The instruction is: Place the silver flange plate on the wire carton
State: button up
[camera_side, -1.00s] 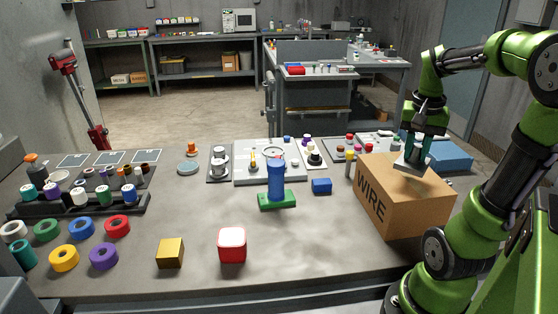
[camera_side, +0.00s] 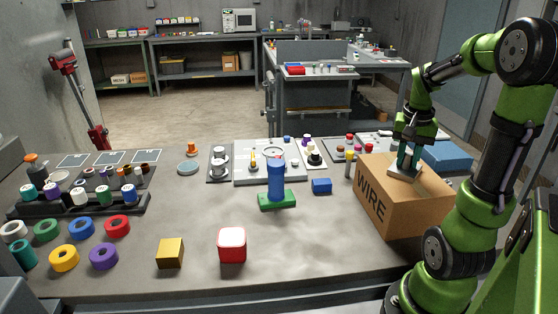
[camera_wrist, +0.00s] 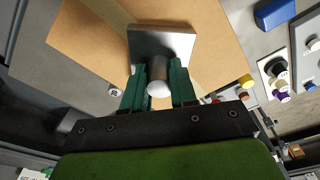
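The silver flange plate (camera_wrist: 165,43) is a square metal plate with a round stub. In the wrist view the stub sits between the two green fingers of my gripper (camera_wrist: 159,75), which appear shut on it. The wire carton (camera_side: 400,210) is a brown box marked WIRE at the right of the table. In the side view my gripper (camera_side: 405,160) points down over the carton's top, with the plate (camera_side: 404,175) flat at or just above that top. Whether it touches is hard to tell. The carton top (camera_wrist: 90,50) shows around the plate in the wrist view.
A blue box (camera_side: 447,157) lies behind the carton. A blue cylinder (camera_side: 276,182) on a green block (camera_side: 277,201), a small blue block (camera_side: 321,186), a red cube (camera_side: 232,245) and a gold block (camera_side: 170,253) stand to the left.

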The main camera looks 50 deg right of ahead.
aim_at(405, 170)
jog(key=o, duration=0.4)
notch_tip(405, 170, up, 12)
jog(key=a, duration=0.1)
jog(key=w+a+f+n+t+y, duration=0.1)
jog(key=w+a+f+n+t, duration=0.1)
jog(key=a, duration=0.7)
jog(key=w+a+f+n+t+y, duration=0.1)
jog(key=a+n, duration=0.4)
jog(key=a, duration=0.5)
jog(key=w+a+f+n+t+y, duration=0.1)
jog(key=w+a+f+n+t, duration=0.2)
jog(key=a, duration=0.6)
jog(key=shift+w+a+f+n+t, duration=0.15)
jog(key=shift+w+a+n+t, duration=0.1)
jog(key=shift+w+n+t, duration=0.3)
jog(key=shift+w, duration=0.1)
